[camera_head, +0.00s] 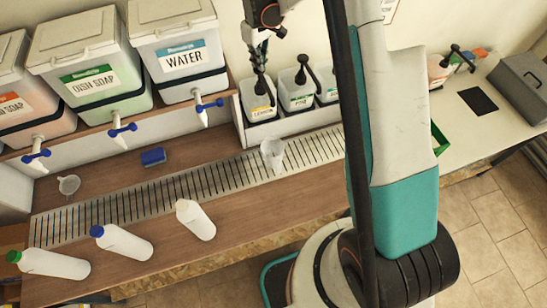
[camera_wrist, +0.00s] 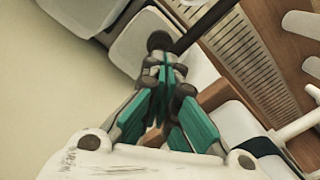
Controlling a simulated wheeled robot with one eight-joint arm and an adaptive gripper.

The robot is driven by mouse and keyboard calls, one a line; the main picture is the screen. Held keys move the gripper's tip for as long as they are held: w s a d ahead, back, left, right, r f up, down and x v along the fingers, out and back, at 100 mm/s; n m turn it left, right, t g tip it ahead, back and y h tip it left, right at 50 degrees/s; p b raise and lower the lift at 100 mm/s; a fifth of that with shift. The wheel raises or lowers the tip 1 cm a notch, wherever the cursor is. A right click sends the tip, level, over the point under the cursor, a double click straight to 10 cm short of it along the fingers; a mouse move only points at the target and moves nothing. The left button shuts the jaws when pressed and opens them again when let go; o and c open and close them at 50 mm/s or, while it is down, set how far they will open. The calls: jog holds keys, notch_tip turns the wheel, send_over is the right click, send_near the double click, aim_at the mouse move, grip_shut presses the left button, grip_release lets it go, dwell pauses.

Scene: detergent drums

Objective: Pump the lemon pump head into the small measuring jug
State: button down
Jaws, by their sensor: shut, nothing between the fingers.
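The lemon drum (camera_head: 261,113), white with a yellow-edged label, stands at the left of a row of pump drums. Its black pump head (camera_head: 266,90) has a spout slanting down toward the front. The small measuring jug (camera_head: 272,153), clear, stands on the slotted drip grate in front of the lemon drum. My gripper (camera_head: 258,66) is shut and empty, pointing down right over the lemon pump head. In the wrist view my shut fingertips (camera_wrist: 163,62) lie at the round black knob (camera_wrist: 158,41) of a pump; whether they touch it I cannot tell.
Another pump drum (camera_head: 297,98), labelled PINE, stands close on the right. A blue sponge (camera_head: 153,157), a funnel (camera_head: 69,184) and white bottles (camera_head: 195,220) lie on the counter.

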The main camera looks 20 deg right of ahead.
jog(key=shift+f+b, duration=1.4)
jog(key=shift+f, duration=0.55)
jog(key=shift+r, duration=0.2)
jog(key=shift+r+p, duration=1.4)
jog(key=shift+r, duration=1.5)
jog(key=shift+f, duration=0.1)
